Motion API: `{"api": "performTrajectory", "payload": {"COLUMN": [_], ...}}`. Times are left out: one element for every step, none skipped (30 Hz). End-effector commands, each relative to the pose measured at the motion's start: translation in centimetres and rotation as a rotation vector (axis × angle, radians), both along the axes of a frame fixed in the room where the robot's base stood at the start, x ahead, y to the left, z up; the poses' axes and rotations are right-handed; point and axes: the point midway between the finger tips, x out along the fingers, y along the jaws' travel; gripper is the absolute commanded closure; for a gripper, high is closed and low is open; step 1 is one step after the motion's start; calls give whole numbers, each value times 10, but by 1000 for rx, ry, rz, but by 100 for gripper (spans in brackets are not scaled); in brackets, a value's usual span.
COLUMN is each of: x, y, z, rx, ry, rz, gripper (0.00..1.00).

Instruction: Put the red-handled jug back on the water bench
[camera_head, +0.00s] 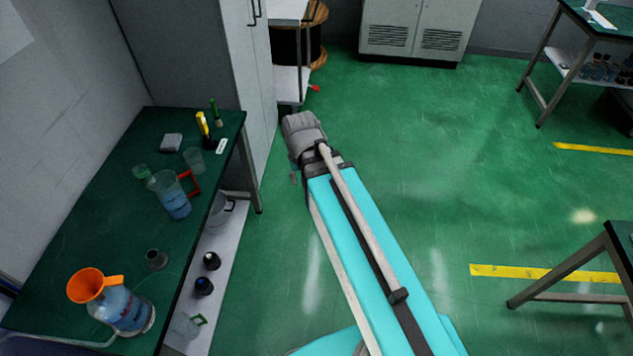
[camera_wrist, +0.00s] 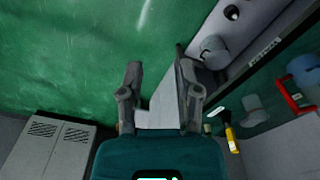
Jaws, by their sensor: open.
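The red-handled jug (camera_head: 172,194) is a clear jug with bluish contents. It stands upright on the green-topped bench (camera_head: 75,215) at the left, its red handle towards the bench's front edge. Part of it shows at the right edge of the wrist view (camera_wrist: 303,72). My gripper (camera_wrist: 158,65) is open, with nothing between its fingers. It is out over the aisle to the right of the bench, apart from the jug. In the head view my own wrist mostly hides the fingers.
A lower shelf (camera_head: 222,265) holds several vessels. A tall cabinet (camera_head: 236,80) stands behind the bench. The green floor (camera_head: 430,150) to the right is clear.

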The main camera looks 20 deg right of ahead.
Motion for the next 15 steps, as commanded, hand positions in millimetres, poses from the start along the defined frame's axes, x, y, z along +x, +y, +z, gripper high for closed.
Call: {"api": "performTrajectory", "payload": {"x": [-12,-16,-21,-24,-26,-28,-29,-30,-31,-31,-31,-31,-31,-31,-31], "y": [-12,-16,-22,-25,-27,-30,-32,-33,-34,-34,-34,-34,-34,-34,-34], "z": [0,0,0,0,0,0,0,0,0,0,0,0,0,0,0], "rx": [-1,-1,-1,-1,-1,0,0,0,0,0,0,0,0,0,0], "ry": [14,22,32,37,41,47,50,52,54,54,55,55,54,54,54], "rz": [-19,-26,-35,-40,-44,-48,-50,-52,-53,-54,-54,-53,-53,-53,-53], "gripper": [55,55,55,55,55,55,55,55,55,55,55,55,55,55,55]}}
